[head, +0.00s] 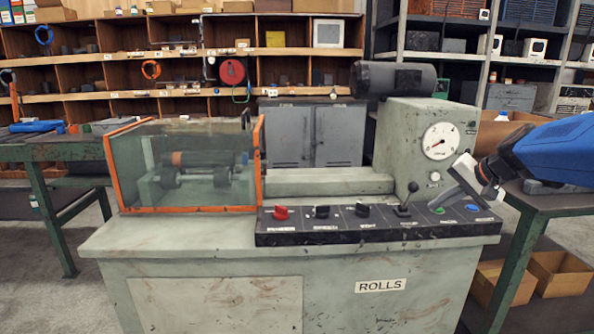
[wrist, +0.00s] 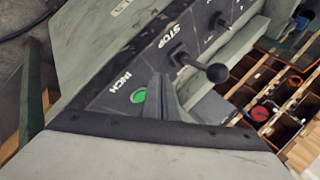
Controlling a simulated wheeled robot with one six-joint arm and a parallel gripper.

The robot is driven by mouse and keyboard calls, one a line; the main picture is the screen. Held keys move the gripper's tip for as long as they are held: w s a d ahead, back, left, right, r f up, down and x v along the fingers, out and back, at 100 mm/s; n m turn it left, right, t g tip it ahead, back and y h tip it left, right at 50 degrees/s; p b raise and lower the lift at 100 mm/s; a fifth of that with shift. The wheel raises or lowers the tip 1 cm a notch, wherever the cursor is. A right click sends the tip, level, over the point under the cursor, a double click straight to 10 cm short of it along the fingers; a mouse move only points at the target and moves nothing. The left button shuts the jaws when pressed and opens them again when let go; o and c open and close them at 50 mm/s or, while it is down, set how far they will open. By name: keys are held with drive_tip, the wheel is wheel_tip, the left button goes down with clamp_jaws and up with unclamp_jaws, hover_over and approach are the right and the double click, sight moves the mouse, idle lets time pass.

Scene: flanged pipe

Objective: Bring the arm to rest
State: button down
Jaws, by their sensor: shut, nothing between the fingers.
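My gripper (head: 440,202) reaches in from the right over the right end of the black control panel (head: 340,232). Its fingers (wrist: 161,85) are together and empty in the wrist view. I cannot tell whether the fingers touch the panel. A black ball-ended lever (head: 404,206) stands to the left of the gripper and also shows in the wrist view (wrist: 215,73).
The machine's orange-framed clear guard (head: 262,160) covers dark rollers (head: 195,172). A red knob (head: 281,213) is on the panel. A gauge (head: 440,141) stands behind the gripper. A green bench (head: 545,204) is at right, another (head: 50,152) at left. Shelves line the back.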

drive_tip(key=s+a+f+n+g+h, duration=0.1)
drive_tip(key=s+a+f+n, duration=0.1)
drive_tip(key=s+a, duration=0.45)
drive_tip(key=s+a+f+n+g+h, duration=0.1)
drive_tip(key=s+a+f+n, duration=0.15)
drive_tip(key=s, duration=0.65)
drive_tip(key=s+a+f+n+h, duration=0.1)
drive_tip(key=s+f+n, duration=0.1)
drive_tip(key=s+f, duration=0.2)
drive_tip(key=s+f+n+h, duration=0.1)
drive_tip(key=s+f, duration=0.3)
drive_tip(key=s, duration=0.7)
drive_tip(key=shift+a+f+n+g, duration=0.3)
drive_tip(key=shift+a+n, duration=0.05)
drive_tip(key=shift+n, duration=0.1)
